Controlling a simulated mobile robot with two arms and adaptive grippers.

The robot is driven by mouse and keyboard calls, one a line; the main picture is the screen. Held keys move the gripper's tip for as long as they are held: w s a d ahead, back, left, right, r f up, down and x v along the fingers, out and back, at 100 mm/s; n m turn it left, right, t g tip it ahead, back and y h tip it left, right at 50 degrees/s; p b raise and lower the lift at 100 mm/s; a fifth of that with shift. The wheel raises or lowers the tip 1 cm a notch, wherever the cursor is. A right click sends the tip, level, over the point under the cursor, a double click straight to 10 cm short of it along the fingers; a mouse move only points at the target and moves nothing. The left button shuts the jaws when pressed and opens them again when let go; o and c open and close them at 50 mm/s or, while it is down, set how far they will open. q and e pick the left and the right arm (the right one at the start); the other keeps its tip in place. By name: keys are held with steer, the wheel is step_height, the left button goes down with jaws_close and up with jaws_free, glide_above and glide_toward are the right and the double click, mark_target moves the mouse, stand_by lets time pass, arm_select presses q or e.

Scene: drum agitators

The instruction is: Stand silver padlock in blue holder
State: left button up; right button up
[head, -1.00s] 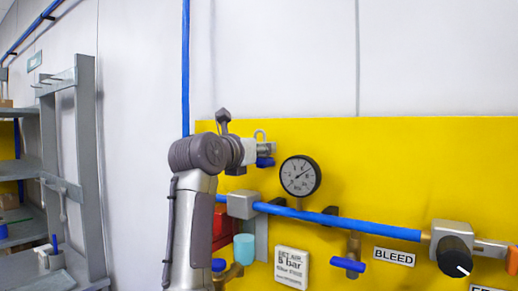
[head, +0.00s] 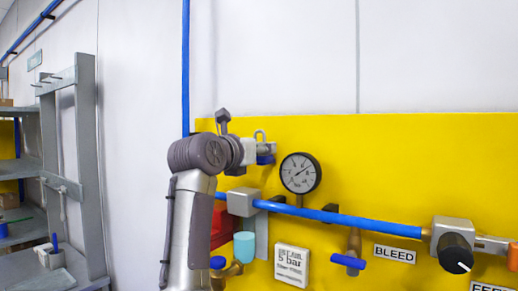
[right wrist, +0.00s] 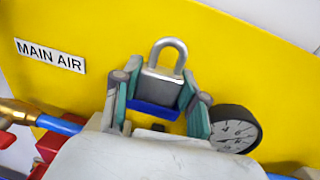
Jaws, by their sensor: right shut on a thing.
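The silver padlock (right wrist: 162,87) is upright in the right wrist view, shackle up. My right gripper (right wrist: 161,98) is shut on its body, with one green-padded finger on each side. The blue holder (right wrist: 154,112) is directly below the padlock, at its lower edge. I cannot tell whether the padlock rests fully in it. In the head view my right gripper (head: 264,148) is in front of the yellow panel, with the padlock's shackle (head: 260,134) above it and the blue holder (head: 265,160) just under it. My left gripper is not in view.
A round pressure gauge (head: 300,172) is close to the right of my right gripper. A blue pipe (head: 340,218) with valves crosses the yellow panel (head: 420,160) below. A MAIN AIR label (right wrist: 50,55) is to the left. Grey shelves (head: 85,160) are at the far left.

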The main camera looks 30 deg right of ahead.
stand_by(0.3)
steer(key=o, duration=1.4)
steer(key=shift+c, duration=0.2)
steer(key=shift+f, duration=0.1)
step_height(320, 180, up, 10)
steer(key=shift+r, duration=0.1)
